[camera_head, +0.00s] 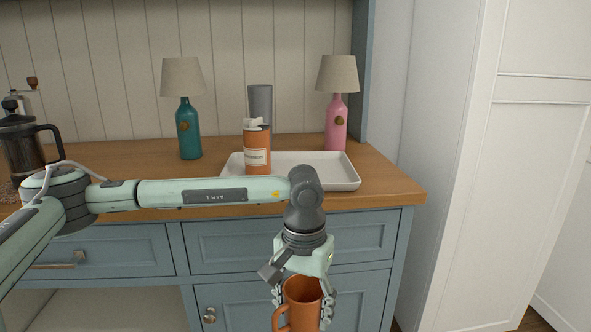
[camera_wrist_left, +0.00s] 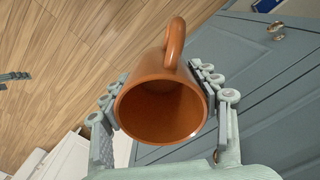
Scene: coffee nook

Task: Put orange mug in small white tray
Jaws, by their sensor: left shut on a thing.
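The orange mug (camera_head: 303,299) is held in my left gripper (camera_head: 303,290), in front of the blue cabinet and below the countertop edge. In the left wrist view the mug (camera_wrist_left: 160,110) sits between the two fingers of the gripper (camera_wrist_left: 160,105), with its open rim facing the camera and its handle at the top. The fingers press on both sides of it. The small white tray (camera_head: 342,172) lies on the wooden counter, above and behind the gripper.
An orange bottle (camera_head: 257,150) and a grey cylinder (camera_head: 260,104) stand at the tray's left part. A teal lamp (camera_head: 187,130) stands left of it, a pink lamp (camera_head: 336,125) behind its right side. A French press (camera_head: 22,142) is at far left. The tray's right half is clear.

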